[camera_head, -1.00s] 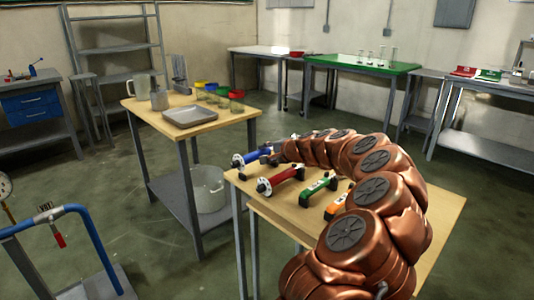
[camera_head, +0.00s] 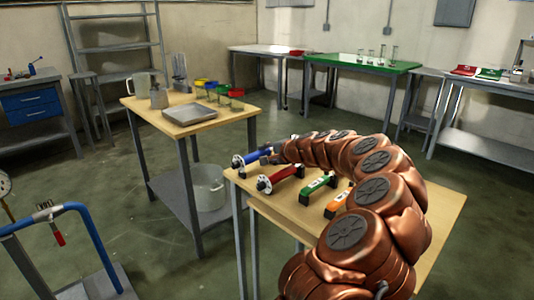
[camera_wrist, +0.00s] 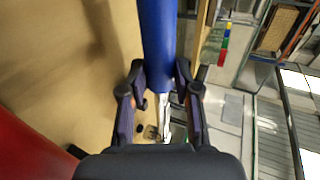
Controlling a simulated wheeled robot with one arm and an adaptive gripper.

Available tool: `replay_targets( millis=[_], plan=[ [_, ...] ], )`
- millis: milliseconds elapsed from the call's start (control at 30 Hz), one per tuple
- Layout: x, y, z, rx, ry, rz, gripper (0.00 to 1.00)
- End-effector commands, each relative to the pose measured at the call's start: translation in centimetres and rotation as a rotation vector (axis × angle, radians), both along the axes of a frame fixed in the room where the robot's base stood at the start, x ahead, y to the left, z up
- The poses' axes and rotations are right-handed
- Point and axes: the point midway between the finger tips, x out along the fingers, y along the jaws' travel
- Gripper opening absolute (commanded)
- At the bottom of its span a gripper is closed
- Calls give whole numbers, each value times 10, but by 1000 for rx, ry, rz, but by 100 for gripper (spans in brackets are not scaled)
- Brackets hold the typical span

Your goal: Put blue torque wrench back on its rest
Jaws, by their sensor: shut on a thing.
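The blue torque wrench (camera_head: 247,158) is at the far left corner of the wooden table (camera_head: 285,212). My gripper (camera_head: 272,157) is at its right end, and my arm curves in from the right. In the wrist view the blue handle (camera_wrist: 157,45) runs up between the two fingers of my gripper (camera_wrist: 158,95), which are shut on it. A silver part of the wrench shows below the blue. I cannot tell whether the wrench touches its rest, because the gripper and wrench hide that spot.
A red wrench (camera_head: 281,174), a green one (camera_head: 318,187) and an orange one (camera_head: 336,205) lie nearby on the same table. A side table behind holds a metal tray (camera_head: 194,113), a pitcher and coloured cups. A blue-handled cart (camera_head: 78,213) stands at the left.

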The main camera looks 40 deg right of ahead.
Motion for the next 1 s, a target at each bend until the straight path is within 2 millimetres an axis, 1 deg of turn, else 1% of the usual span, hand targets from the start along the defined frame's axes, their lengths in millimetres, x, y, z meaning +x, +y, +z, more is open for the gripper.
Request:
replay_targets(
  millis=[900,933,1000],
  plan=[
    [0,-1,-18,-1,-2,-2,0],
    [0,-1,-17,-1,-2,-2,35],
    [0,0,-17,-1,-2,-1,42]
  ],
)
